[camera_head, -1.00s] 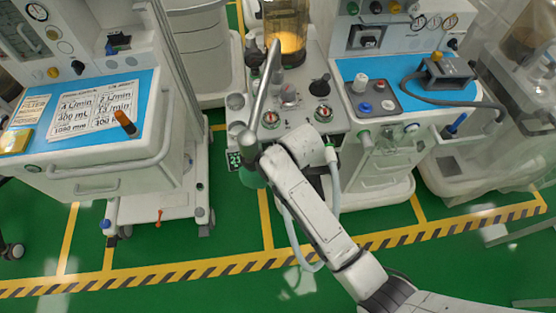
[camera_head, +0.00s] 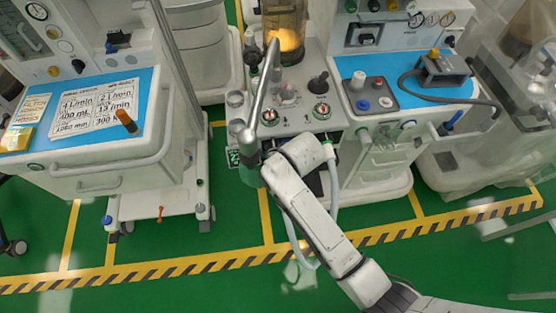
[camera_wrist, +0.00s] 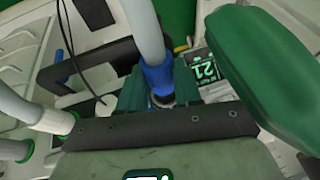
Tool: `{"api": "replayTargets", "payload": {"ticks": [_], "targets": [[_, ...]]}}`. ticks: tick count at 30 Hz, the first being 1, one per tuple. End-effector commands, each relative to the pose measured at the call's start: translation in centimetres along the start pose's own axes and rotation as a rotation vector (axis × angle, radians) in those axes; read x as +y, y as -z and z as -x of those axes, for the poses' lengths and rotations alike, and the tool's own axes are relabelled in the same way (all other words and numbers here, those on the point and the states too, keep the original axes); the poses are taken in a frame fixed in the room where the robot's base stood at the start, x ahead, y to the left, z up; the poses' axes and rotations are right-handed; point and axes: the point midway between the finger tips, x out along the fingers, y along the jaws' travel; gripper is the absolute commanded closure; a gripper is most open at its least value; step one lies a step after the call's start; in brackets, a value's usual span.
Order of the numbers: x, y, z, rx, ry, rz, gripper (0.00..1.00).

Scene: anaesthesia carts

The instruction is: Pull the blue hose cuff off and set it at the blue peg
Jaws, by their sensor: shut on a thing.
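In the wrist view the blue hose cuff (camera_wrist: 158,78) is on the end of a thick grey hose (camera_wrist: 144,28). My gripper (camera_wrist: 160,92) is shut on the cuff, with dark green ribbed fingers on either side. A dark metal-like fitting shows just below the cuff; I cannot tell whether the cuff still sits on it. In the head view my own arm hides the gripper and the cuff. A blue upright handle-like piece (camera_head: 455,120) is on the right machine's side; I cannot tell whether it is the blue peg.
A large green bag (camera_wrist: 262,72) hangs close on the right in the wrist view, beside a lit display (camera_wrist: 206,70). A hose with a green-ringed white cuff (camera_wrist: 55,121) is at left. Carts (camera_head: 105,180) stand either side; the green floor (camera_head: 240,240) in front is open.

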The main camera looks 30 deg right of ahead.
Motion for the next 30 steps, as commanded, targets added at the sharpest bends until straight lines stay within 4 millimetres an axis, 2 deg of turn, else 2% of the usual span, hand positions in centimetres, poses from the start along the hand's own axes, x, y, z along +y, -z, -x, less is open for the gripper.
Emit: {"api": "replayTargets", "payload": {"ticks": [16,30], "targets": [[0.0,-1.8,0.8,-0.001,-0.001,0.001,1.0],[0.0,-2.0,0.8,0.001,0.0,0.001,1.0]]}}
